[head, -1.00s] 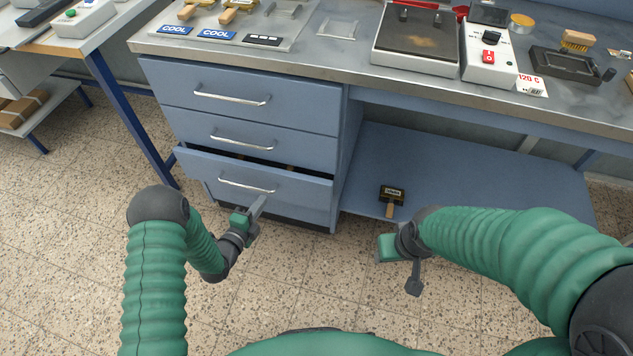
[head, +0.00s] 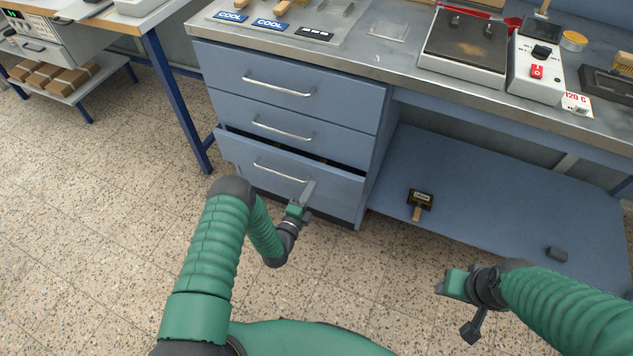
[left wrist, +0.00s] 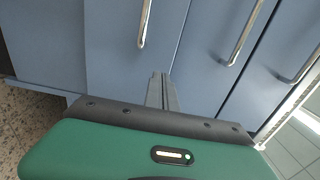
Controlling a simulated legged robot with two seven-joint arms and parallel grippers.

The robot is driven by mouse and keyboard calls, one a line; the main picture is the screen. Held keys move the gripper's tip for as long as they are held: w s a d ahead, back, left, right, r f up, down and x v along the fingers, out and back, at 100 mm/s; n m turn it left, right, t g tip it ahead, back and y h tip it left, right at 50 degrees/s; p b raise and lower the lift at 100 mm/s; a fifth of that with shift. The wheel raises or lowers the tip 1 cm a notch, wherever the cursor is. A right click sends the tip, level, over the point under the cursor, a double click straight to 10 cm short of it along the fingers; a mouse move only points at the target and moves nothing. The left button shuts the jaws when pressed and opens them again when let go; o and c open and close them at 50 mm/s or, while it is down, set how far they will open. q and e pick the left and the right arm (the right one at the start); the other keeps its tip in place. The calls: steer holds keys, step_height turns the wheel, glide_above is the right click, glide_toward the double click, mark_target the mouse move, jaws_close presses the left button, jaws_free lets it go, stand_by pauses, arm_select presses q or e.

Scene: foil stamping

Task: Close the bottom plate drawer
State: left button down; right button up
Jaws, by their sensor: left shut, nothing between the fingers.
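The bottom plate drawer (head: 236,161) is a blue drawer with a bar handle (head: 280,172). It stands partly out of the cabinet, with a dark gap along its top edge. My left gripper (head: 309,188) is shut and empty, its fingertips at the drawer front by the handle's right end. In the left wrist view the shut fingers (left wrist: 161,92) point at the blue drawer front (left wrist: 112,45), right of its handle (left wrist: 145,22). I cannot tell whether they touch it. My right gripper (head: 458,300) is over the floor at lower right, away from the drawer; its jaws are unclear.
Two drawers above, the top (head: 345,98) and middle (head: 225,112), are shut. A stamp-like tool (head: 420,199) and a small dark block (head: 557,254) lie on the low shelf (head: 490,200). The floor (head: 100,240) at left is clear.

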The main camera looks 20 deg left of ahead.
mark_target(319, 172)
arm_select(q)
steer(key=w+b, duration=0.1)
steer(key=w, duration=0.3)
steer(key=shift+d, duration=0.15)
steer(key=shift+w, duration=0.2)
